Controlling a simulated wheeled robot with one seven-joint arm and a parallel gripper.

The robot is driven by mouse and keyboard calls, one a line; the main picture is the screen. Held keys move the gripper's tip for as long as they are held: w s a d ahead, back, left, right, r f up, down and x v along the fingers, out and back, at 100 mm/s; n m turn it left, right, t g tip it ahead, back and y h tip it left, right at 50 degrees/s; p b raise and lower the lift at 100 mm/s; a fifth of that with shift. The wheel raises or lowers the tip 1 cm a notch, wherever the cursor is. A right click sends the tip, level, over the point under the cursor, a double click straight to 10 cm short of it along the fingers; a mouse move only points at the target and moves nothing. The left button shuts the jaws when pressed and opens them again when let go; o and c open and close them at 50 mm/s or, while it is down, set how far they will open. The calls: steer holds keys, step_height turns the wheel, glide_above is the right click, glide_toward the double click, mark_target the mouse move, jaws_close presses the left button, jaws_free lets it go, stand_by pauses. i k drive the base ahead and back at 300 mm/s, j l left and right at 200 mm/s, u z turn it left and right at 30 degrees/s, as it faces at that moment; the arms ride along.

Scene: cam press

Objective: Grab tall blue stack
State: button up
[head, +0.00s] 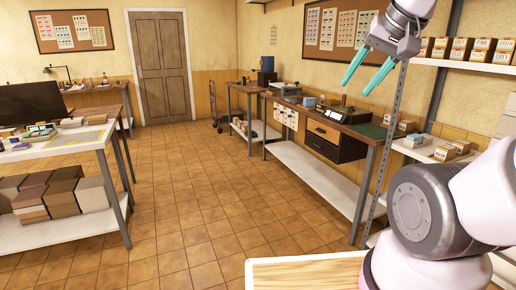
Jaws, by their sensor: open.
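My gripper (355,89) has two teal fingers, spread apart with nothing between them. It hangs in the air at the upper right, pointing down and left, in front of the corkboard and the right-hand workbench. A small pale blue stack (417,141) lies on the middle shelf at right, below and right of the gripper. I cannot tell which of these, if either, is the tall blue stack.
The right-hand workbench (370,130) has drawers and a green mat. Shelving (475,66) with small labelled boxes stands at right. A left table (95,133) holds a monitor, with brown boxes (75,197) below. Tiled floor (190,215) between is clear. A light wooden board (300,275) is close in front.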

mark_target(309, 102)
steer(key=i, duration=2.2)
steer(key=i+z, duration=0.1)
steer(key=i, duration=0.4)
steer(key=i+j+z, duration=0.15)
steer(key=i, duration=0.35)
steer(key=i+j+z, duration=0.1)
steer(key=i, duration=0.45)
steer(key=i+j+z, duration=0.15)
steer(key=i, duration=0.35)
steer(key=i+j+z, duration=0.1)
steer(key=i+j, duration=0.2)
steer(key=i, duration=0.15)
